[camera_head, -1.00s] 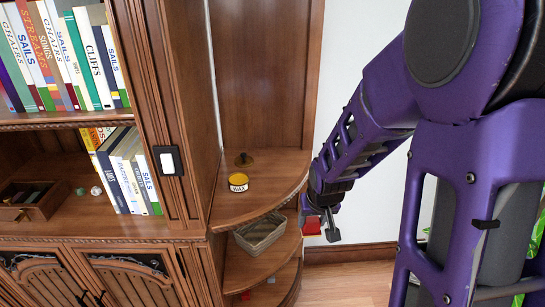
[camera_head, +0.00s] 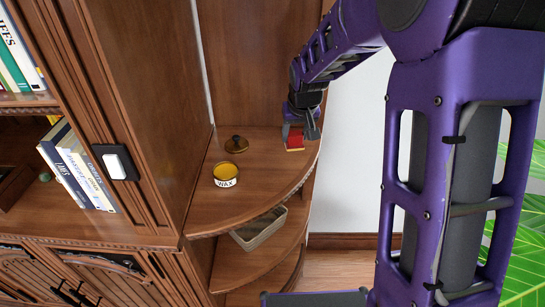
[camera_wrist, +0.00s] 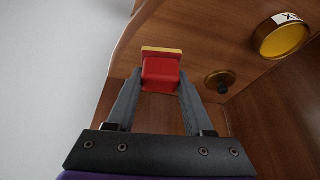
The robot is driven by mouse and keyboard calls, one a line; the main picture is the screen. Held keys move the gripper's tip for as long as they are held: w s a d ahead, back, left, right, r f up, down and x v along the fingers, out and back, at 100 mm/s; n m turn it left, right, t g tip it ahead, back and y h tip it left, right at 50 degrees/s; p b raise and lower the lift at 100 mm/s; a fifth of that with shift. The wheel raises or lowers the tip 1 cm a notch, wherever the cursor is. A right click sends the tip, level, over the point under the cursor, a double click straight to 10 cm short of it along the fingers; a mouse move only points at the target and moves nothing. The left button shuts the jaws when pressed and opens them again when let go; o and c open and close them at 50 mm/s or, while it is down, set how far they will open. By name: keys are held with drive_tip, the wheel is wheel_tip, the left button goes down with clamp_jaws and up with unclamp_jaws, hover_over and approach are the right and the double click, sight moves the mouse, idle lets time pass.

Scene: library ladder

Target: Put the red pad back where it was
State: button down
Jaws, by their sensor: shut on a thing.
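The red pad (camera_head: 294,139) has a yellowish layer along one side. My gripper (camera_head: 300,132) is shut on it, at the right part of the corner unit's top shelf (camera_head: 262,188). In the wrist view the red pad (camera_wrist: 161,74) sits between the two fingertips (camera_wrist: 160,88), its yellowish edge facing away from my gripper. I cannot tell whether the pad touches the shelf or is just above it. The open wax tin (camera_head: 226,174) stands left of the pad, and a round brass-coloured lid with a dark knob (camera_head: 236,145) lies behind the tin.
A woven basket (camera_head: 259,229) sits on the shelf below. A bookcase with books (camera_head: 78,170) and a white switch (camera_head: 115,163) stands at left. The top shelf is clear between the tin and the pad. A green plant (camera_head: 515,215) is at far right.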

drive_tip(key=w+a+r+n+b, duration=0.1)
drive_tip(key=w+a+r+b, duration=0.1)
drive_tip(key=w+a, duration=0.4)
drive_tip(key=shift+y, duration=0.3)
wheel_tip(320, 180, down, 9)
drive_tip(key=shift+s+f+b, duration=0.1)
drive_tip(key=shift+f+b, duration=0.1)
drive_tip(key=shift+b, duration=0.1)
drive_tip(key=shift+f, duration=0.15)
drive_tip(key=shift+c, duration=1.4)
unclamp_jaws()
